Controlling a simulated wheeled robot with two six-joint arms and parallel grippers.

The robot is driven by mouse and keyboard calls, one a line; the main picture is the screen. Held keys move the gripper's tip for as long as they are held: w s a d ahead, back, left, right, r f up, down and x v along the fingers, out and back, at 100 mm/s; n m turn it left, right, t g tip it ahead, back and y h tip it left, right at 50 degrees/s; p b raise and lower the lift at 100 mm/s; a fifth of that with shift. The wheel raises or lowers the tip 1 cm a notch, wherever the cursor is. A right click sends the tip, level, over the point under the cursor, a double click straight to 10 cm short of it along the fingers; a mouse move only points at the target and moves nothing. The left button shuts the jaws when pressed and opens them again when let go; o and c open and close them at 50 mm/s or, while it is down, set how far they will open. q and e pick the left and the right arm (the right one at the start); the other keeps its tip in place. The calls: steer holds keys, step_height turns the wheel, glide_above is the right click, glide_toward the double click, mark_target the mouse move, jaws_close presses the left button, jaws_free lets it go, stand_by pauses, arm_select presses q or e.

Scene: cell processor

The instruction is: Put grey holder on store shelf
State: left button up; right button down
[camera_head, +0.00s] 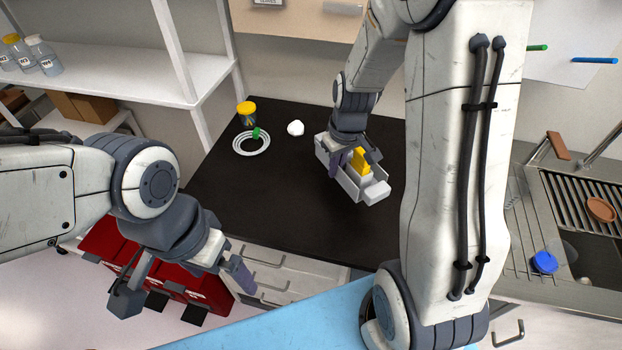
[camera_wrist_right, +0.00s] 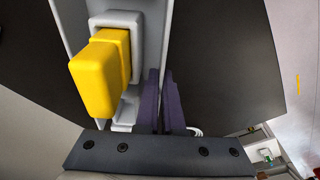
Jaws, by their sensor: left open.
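The grey holder (camera_head: 346,184) is a long open tray over the black counter in the head view, with a yellow piece (camera_head: 361,160) and pale blocks in it. My right gripper (camera_head: 340,166) is at the holder's side wall. In the right wrist view its purple fingers (camera_wrist_right: 162,103) are close together at the wall, next to the yellow piece (camera_wrist_right: 97,80). I cannot tell whether the holder touches the counter. My left gripper (camera_head: 182,285) is open and empty in front of the red bins. The white store shelf (camera_head: 125,72) stands at the back left.
Bottles (camera_head: 42,55) stand at the shelf's left end; the rest of that board is clear. A yellow-lidded jar (camera_head: 246,112), a white ring (camera_head: 250,148) and a small white object (camera_head: 295,128) are on the black counter (camera_head: 265,205). A sink is at right.

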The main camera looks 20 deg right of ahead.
steer(key=p, duration=0.1)
glide_above(308, 193)
steer(key=f, duration=0.3)
steer(key=shift+s+f, duration=0.3)
steer(key=shift+f, duration=0.1)
step_height(308, 193, down, 4)
steer(key=shift+p, duration=0.5)
steer(key=shift+f, duration=0.15)
steer(key=c, duration=1)
jaws_free()
steer(key=shift+c, duration=0.2)
